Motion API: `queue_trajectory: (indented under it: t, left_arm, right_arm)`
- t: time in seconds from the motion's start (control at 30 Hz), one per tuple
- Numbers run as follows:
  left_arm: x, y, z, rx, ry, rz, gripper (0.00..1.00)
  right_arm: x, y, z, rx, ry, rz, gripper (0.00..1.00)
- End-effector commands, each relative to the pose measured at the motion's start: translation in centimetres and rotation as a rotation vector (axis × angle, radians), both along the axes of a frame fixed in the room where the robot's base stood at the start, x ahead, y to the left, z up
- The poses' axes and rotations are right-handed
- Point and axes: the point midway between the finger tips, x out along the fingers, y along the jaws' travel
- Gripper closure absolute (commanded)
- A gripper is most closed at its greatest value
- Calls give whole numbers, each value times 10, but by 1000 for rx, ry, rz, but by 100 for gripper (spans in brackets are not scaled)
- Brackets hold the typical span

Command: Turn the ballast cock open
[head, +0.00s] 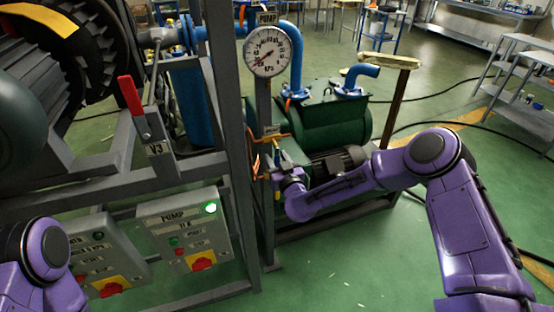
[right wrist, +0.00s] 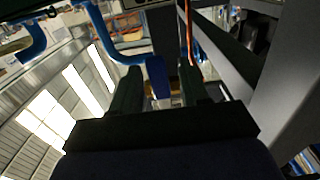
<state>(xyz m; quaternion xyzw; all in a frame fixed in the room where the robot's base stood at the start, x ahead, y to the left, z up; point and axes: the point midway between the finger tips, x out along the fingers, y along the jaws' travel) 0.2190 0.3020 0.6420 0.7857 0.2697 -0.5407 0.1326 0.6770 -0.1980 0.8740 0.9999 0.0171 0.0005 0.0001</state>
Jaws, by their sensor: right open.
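A small label plate (head: 272,130) stands on the post below the gauge, with thin orange piping (head: 274,138) beside it. The ballast cock seems to be the small fitting here; its handle is too small and partly covered to tell its position. My right gripper (head: 274,178) is just below this piping, in front of the green pump. In the right wrist view its two dark fingers (right wrist: 157,84) are apart, with a blue part (right wrist: 157,74) showing between or beyond them. I cannot tell whether they touch anything. My left gripper is out of view.
A round dial gauge (head: 268,51) tops the post. The green pump (head: 325,125) with blue pipes (head: 362,73) stands behind. A grey frame (head: 232,140) rises left of the gripper. A pump control box (head: 186,228) shows a lit green lamp. A red-handled valve (head: 130,96) is at left.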

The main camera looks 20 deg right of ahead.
Motion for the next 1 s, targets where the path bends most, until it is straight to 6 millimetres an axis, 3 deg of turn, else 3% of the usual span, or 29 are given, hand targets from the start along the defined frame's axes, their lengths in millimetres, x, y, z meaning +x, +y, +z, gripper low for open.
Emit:
queue_trajectory:
  t: [0.1, 0.23, 0.67, 1.0]
  left_arm:
    - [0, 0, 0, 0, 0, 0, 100]
    - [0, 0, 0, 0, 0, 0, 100]
    - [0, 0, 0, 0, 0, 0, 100]
    - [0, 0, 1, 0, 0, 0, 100]
  right_arm:
    - [0, 0, 0, 0, 0, 0, 59]
    - [-1, 0, 0, 0, 0, 0, 100]
    - [-1, -2, 0, -55, -2, 2, 100]
    - [1, -15, 2, -303, -11, -1, 100]
